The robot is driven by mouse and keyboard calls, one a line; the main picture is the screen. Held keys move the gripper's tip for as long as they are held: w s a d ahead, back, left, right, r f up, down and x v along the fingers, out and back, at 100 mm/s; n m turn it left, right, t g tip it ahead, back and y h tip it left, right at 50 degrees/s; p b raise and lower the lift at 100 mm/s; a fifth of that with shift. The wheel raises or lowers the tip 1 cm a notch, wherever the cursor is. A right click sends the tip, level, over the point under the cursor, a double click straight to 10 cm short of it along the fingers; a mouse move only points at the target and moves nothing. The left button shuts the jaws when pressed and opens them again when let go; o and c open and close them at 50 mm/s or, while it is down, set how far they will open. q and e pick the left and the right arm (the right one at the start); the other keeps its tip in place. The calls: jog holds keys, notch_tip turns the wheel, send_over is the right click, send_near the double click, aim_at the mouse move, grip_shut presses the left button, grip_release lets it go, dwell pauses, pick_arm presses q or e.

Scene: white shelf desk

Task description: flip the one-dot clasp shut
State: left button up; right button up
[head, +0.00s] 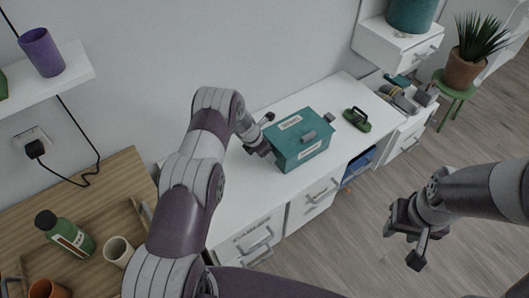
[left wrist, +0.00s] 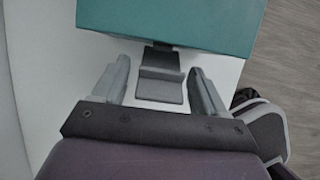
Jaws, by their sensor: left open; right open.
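A teal box (head: 300,146) with pale labels stands on the white desk. My left gripper (head: 267,136) is at the box's left end. In the left wrist view my left gripper (left wrist: 160,75) is open, its fingers either side of a dark grey clasp (left wrist: 160,82) that sticks out from the teal box (left wrist: 175,22). The fingers look apart from the clasp. Other grey clasps are on the box's front (head: 308,137) and right end (head: 329,118). No dots are readable, so I cannot tell which clasp has one. My right gripper (head: 404,246) is open and empty over the floor.
A green-and-black object (head: 356,120) lies right of the box on the white desk (head: 350,92). A wooden table with a green bottle (head: 65,234) and a cup (head: 119,251) is at left. A potted plant (head: 467,62) stands at right.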

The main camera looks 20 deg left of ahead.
pick_arm(q)
jog(key=shift+w+f, duration=0.1)
jog(key=shift+f, duration=0.05)
grip_shut()
jog(key=shift+w+d+r+g+p, duration=0.1)
jog(key=shift+d+r+g+p, duration=0.25)
jog(key=shift+p, duration=0.45)
jog(key=g+y+b, duration=0.1)
jog(key=b, duration=0.1)
jog(key=w+f+g+y+b, duration=0.1)
jog(key=b, duration=0.2)
jog(key=shift+d, duration=0.15)
jog(key=shift+r+g+y+b, duration=0.3)
jog(key=shift+r+b, duration=0.2)
jog(key=shift+b, duration=0.25)
jog(key=shift+r, duration=0.2)
grip_release()
